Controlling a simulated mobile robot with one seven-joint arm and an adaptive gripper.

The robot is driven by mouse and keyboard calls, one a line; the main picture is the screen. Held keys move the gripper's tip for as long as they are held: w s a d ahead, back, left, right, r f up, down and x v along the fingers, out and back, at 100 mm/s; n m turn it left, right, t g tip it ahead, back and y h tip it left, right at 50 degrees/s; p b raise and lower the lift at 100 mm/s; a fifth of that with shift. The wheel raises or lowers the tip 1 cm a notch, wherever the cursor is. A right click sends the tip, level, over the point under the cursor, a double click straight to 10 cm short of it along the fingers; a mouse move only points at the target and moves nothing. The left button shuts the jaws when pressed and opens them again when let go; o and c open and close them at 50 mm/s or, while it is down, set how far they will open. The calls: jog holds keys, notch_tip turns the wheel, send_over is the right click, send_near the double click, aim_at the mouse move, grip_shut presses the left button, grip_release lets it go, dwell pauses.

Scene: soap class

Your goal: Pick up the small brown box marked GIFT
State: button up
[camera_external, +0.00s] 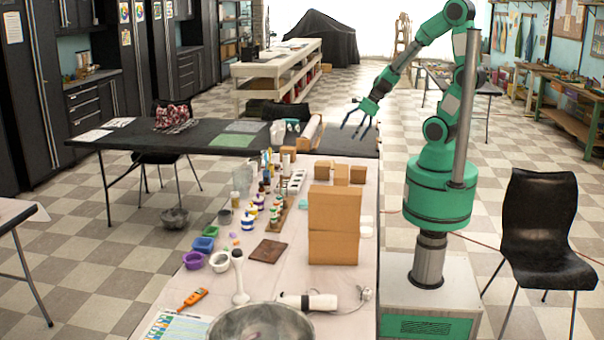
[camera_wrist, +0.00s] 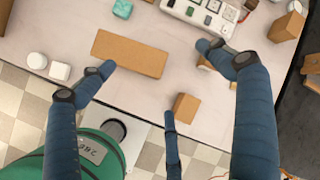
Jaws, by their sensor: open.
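Several small brown boxes stand on the long pale table, and no GIFT marking is readable on any of them. In the external view, three are behind the tall box stack: a left one (camera_external: 323,171), a middle one (camera_external: 342,175) and a right one (camera_external: 357,175). In the wrist view, one small brown box (camera_wrist: 185,107) lies near the table edge beside my lower finger. Another (camera_wrist: 287,26) is at the upper right, and one is partly hidden by my right finger. My gripper (camera_external: 358,118) is open and empty above the table; its spread blue fingers show in the wrist view (camera_wrist: 156,60).
Two larger stacked brown boxes (camera_external: 334,208) stand nearer the external camera; a large box top (camera_wrist: 128,52) shows between my fingers. Bottles (camera_external: 253,207), bowls (camera_external: 220,261) and a white tray (camera_wrist: 205,14) crowd the table. White jars (camera_wrist: 59,71) stand by the edge.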

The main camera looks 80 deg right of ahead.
jog(key=s+d+f+m+h+p, duration=0.1)
jog(key=s+d+f+m, duration=0.3)
jog(key=d+f+m, duration=0.35)
jog(key=m+g, duration=0.1)
jog(key=m, duration=0.5)
send_near(358, 174)
jog(key=v, duration=0.3)
jog(key=shift+s+d+h+p, duration=0.1)
jog(key=shift+d+h+p, duration=0.2)
jog(key=shift+p, duration=0.05)
jog(key=shift+f, duration=0.15)
jog(key=shift+b+x, duration=1.9)
jog(key=shift+x, duration=2.25)
jog(key=shift+f, duration=0.1)
jog(key=shift+b+x, duration=1.2)
jog(key=shift+x, duration=1.35)
jog(key=shift+s+d, duration=0.1)
jog(key=shift+d, duration=0.05)
jog(key=c, duration=1.4)
